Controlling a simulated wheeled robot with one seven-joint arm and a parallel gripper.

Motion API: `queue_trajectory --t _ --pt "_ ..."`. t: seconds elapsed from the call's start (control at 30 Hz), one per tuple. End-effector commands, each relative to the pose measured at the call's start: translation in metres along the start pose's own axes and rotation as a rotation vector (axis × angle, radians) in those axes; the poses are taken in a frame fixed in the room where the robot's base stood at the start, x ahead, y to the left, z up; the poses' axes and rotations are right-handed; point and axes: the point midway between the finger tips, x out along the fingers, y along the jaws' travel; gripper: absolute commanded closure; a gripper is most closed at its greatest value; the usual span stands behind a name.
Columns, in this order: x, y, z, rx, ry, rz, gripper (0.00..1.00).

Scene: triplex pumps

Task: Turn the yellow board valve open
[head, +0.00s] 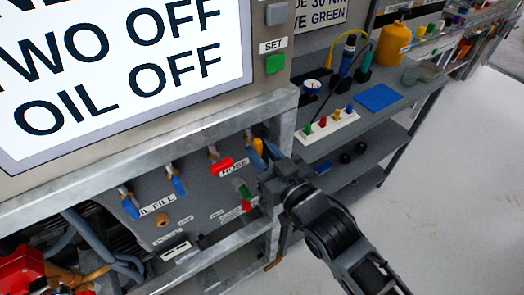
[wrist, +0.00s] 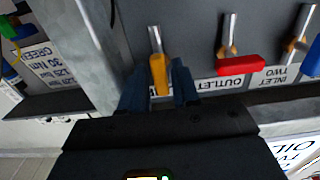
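The yellow board valve (head: 259,147) is at the right end of the upper row on the grey board. In the wrist view the yellow handle (wrist: 159,76) hangs in line with its metal stem. My gripper (head: 268,155) is at the board's right edge. In the wrist view my gripper's two blue fingers (wrist: 160,88) stand one on each side of the yellow handle, with narrow gaps showing. The gripper looks open around the handle; contact is not clear. In the head view the gripper partly hides the handle's lower end.
A red-handled valve (head: 221,165) is left of the yellow one, turned sideways above its label. Blue-handled valves (head: 176,184) are farther left. A green-and-red handle (head: 245,197) is below. A metal frame post (head: 284,125) stands close to my gripper, with a shelf (head: 400,105) beyond.

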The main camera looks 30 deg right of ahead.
Motion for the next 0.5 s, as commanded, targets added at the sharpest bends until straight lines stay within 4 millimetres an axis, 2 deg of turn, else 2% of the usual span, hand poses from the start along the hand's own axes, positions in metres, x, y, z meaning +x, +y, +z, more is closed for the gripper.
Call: queue_trajectory --t 0.03,0.1,0.37,0.5 --pt "0.0 0.0 -0.001 0.001 0.001 0.0 0.65" --pt "0.0 0.0 -0.001 0.001 0.002 0.0 0.58" --pt "-0.001 0.0 -0.001 0.002 0.003 0.0 0.58" --pt "-0.013 0.0 0.001 0.002 0.0 0.0 0.58"
